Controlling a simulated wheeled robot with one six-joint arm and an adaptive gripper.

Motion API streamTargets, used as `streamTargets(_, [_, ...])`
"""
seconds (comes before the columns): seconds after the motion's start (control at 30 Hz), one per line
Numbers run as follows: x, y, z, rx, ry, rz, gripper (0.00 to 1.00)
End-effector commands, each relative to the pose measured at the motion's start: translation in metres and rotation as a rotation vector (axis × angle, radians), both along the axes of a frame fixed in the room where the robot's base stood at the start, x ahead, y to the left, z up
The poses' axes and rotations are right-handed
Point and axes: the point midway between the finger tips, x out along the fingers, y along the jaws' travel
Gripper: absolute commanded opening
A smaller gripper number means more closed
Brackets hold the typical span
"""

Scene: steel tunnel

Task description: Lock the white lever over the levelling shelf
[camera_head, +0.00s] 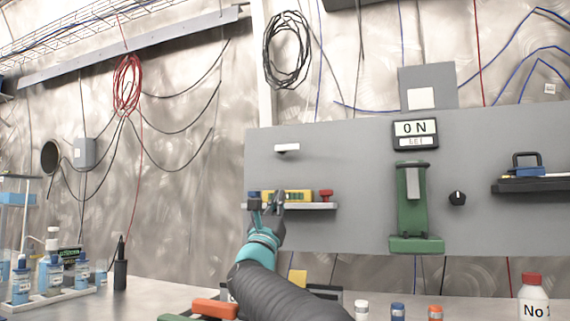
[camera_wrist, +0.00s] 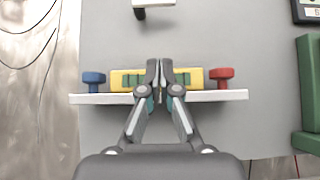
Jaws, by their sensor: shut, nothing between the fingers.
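The white lever (camera_head: 287,148) is a small white block on the grey panel, above the levelling shelf (camera_head: 322,206). In the wrist view the white lever (camera_wrist: 154,3) is at the top edge, partly cut off, with a dark part under it. The shelf (camera_wrist: 240,95) carries a yellow level (camera_wrist: 196,72) with green windows, between a blue knob (camera_wrist: 93,79) and a red knob (camera_wrist: 221,76). My gripper (camera_wrist: 159,64) is shut and empty, in front of the level and below the lever. In the head view my gripper (camera_head: 267,199) covers the shelf's left part. I cannot tell whether it touches the level.
Right of the shelf are a green device (camera_head: 414,225) with a grey handle, an ON sign (camera_head: 415,134) and a black knob (camera_head: 457,198). Bottles stand on the bench below, including a red-capped one (camera_head: 533,294). The panel between shelf and lever is clear.

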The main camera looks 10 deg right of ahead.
Motion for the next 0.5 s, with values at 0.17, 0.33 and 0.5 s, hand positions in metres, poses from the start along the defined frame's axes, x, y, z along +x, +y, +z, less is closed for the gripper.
streamTargets(0.17, [0.000, 0.000, 0.000, 0.000, 0.000, 0.000, 0.00])
streamTargets(0.33, [0.001, 0.000, 0.001, -0.001, 0.000, -0.001, 0.00])
streamTargets(0.5, [0.009, -0.006, 0.013, 0.000, -0.001, -0.002, 0.00])
